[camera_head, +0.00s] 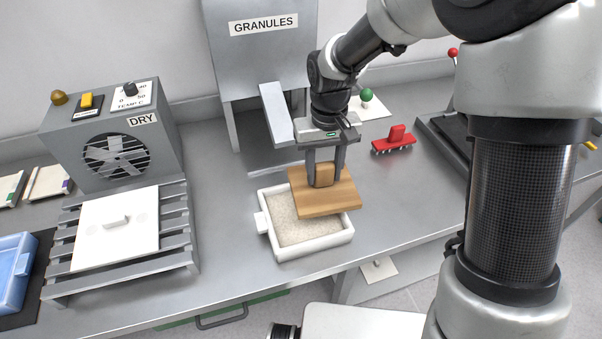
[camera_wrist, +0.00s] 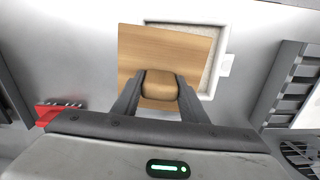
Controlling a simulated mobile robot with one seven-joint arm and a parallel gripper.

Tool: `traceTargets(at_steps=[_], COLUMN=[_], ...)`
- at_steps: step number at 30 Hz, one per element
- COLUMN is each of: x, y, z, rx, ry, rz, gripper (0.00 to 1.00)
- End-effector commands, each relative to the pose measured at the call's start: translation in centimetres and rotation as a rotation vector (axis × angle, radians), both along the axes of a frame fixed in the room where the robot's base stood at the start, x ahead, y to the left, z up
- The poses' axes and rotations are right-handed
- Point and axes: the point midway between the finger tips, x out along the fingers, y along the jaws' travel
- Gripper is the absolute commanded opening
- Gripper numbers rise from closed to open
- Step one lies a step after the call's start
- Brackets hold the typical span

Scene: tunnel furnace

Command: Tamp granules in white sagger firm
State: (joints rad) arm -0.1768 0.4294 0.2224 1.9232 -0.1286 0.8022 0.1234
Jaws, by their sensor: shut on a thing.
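The white sagger (camera_head: 310,247) stands on the grey bench below the granule hopper, filled with pale beige granules (camera_head: 290,228). My gripper (camera_head: 324,182) is shut on the handle block of a wooden tamper (camera_head: 330,202). The tamper's flat board is over the sagger's right back part, shifted right so that it overhangs the rim. Whether the board touches the rim or granules I cannot tell. In the wrist view the tamper board (camera_wrist: 188,50) covers much of the sagger (camera_wrist: 224,62), with a strip of granules showing beside it.
A hopper labelled GRANULES (camera_head: 262,60) with a chute (camera_head: 277,112) stands behind. A red comb-like tool (camera_head: 394,140) lies to the right, also in the wrist view (camera_wrist: 50,112).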

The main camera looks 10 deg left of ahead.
Motion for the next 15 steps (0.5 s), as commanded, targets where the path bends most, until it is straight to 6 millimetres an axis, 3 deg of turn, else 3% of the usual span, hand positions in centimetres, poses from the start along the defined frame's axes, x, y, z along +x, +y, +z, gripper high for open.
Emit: traceTargets(at_steps=[3, 6, 15], x=[-1.6, -2.2, -2.3], y=[3.0, 4.2, 4.4], z=[-0.2, -0.3, -1.7], rx=[0.000, 0.000, 0.000], ry=[0.001, 0.000, 0.001], rz=[0.072, 0.099, 0.105], gripper=[0.21, 0.21, 0.21])
